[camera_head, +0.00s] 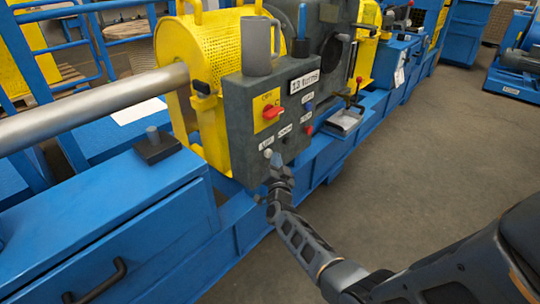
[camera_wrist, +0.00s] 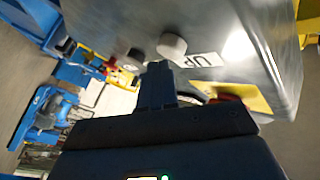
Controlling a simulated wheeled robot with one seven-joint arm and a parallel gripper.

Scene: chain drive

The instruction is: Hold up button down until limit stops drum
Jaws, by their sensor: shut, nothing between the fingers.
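The grey control box (camera_head: 250,98) stands on the blue machine frame. A white round button (camera_head: 268,153) sits low on its front below a small label; in the wrist view the white button (camera_wrist: 172,45) is beside a label reading UP (camera_wrist: 203,60). A dark button (camera_wrist: 135,56) is next to it. My gripper (camera_head: 277,163) is shut and empty, its tips close to the lower front of the box. In the wrist view the tips (camera_wrist: 158,70) lie just short of the white button; I cannot tell whether they touch. I cannot identify the drum or limit.
The box also carries a red rotary switch (camera_head: 271,112) on a yellow plate, a blue button (camera_head: 308,107) and a red button (camera_head: 309,130). A perforated yellow guard (camera_head: 215,50) and steel shaft (camera_head: 90,108) are behind. Open floor (camera_head: 430,140) lies to the right.

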